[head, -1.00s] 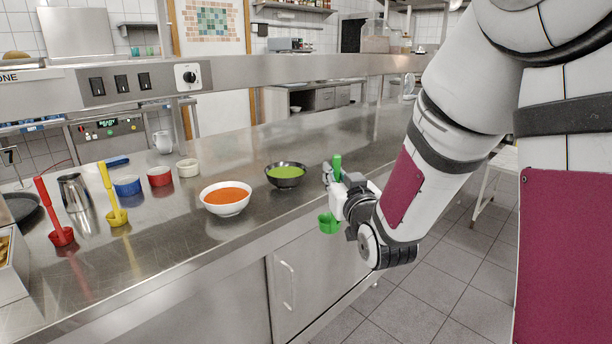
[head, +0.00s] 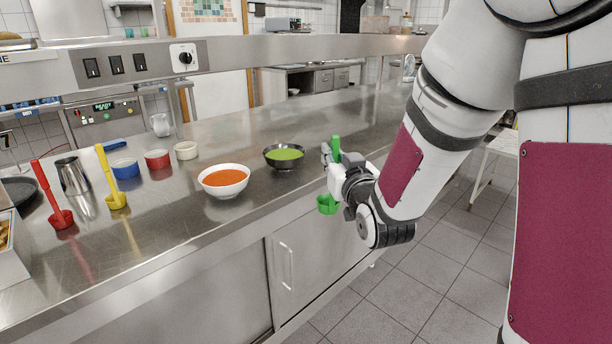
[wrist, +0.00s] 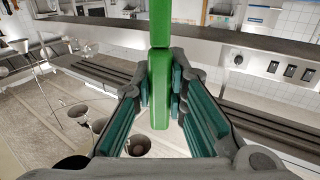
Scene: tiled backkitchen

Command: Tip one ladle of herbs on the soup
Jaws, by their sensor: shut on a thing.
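My gripper (head: 333,168) is shut on the upright handle of a green ladle (head: 327,205), whose cup hangs below the jaws. The cup is in front of the counter's front edge, to the right of the bowls; its contents cannot be made out. In the wrist view the green handle (wrist: 160,90) stands between the teal finger pads. A white bowl of orange soup (head: 223,180) and a dark bowl of green soup (head: 284,155) stand on the counter left of my gripper. I cannot tell which container holds herbs.
A red ladle (head: 61,218) and a yellow ladle (head: 116,200) stand on the counter (head: 160,225) at left, near a metal jug (head: 72,174). Blue (head: 124,169), red (head: 157,160) and white (head: 186,151) small pots are behind. A raised shelf (head: 300,58) runs along the back.

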